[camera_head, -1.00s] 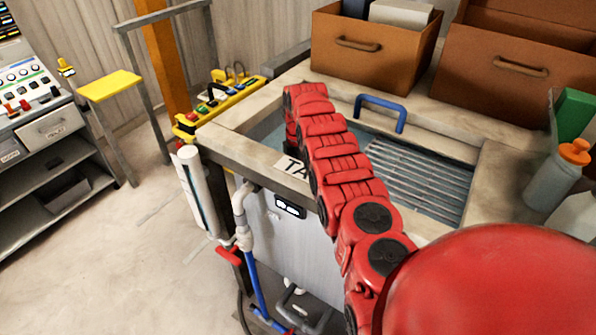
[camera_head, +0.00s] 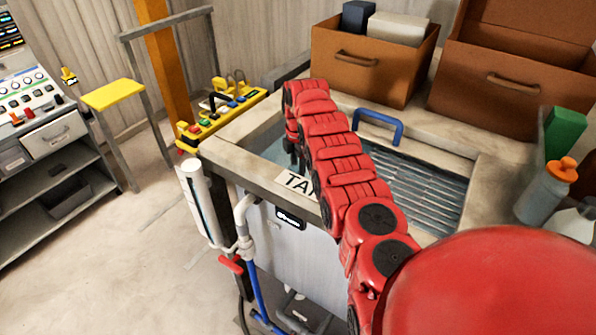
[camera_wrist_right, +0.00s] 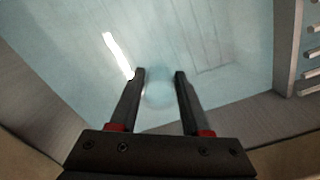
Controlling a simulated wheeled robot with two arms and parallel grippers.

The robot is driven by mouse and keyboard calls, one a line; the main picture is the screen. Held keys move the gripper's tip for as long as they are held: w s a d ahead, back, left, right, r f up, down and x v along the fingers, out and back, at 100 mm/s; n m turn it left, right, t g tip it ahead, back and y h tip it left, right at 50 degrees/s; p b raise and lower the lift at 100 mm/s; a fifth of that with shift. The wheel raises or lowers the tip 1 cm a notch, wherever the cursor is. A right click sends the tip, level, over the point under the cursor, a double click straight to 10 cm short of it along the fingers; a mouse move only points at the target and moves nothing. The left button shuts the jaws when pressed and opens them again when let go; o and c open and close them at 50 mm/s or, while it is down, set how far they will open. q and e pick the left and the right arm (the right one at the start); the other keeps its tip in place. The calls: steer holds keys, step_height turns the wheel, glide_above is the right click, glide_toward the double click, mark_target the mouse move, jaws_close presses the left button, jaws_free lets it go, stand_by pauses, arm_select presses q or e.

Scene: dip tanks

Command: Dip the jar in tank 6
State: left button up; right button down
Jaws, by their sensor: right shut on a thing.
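The tank (camera_head: 232,158) is a pale-rimmed basin with bluish water; its label (camera_head: 296,183) reads "TA" and the rest is hidden behind my right arm. My red right arm reaches over the rim, with the wrist above the water at the tank's left part. In the right wrist view my right gripper (camera_wrist_right: 159,74) points down at the water, shut on the jar (camera_wrist_right: 158,90). The jar looks pale, bluish and blurred between the fingers. I cannot tell how deep it sits. My left gripper is not in view.
A blue handle (camera_head: 379,124) and a ribbed metal rack (camera_head: 425,190) lie right of my arm. Brown boxes (camera_head: 365,70) stand behind the tank. A grey bottle with an orange cap (camera_head: 546,190) stands at right. A yellow control box (camera_head: 215,122) sits at the left edge.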

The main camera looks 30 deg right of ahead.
steer(key=shift+r, duration=0.85)
step_height(320, 180, up, 2)
steer(key=shift+r+p, duration=0.1)
steer(key=shift+p, duration=0.2)
step_height(320, 180, up, 9)
steer(key=p, duration=0.5)
steer(key=shift+p, duration=0.4)
stand_by(0.7)
step_height(320, 180, up, 10)
steer(key=p, duration=0.9)
steer(key=shift+p, duration=0.3)
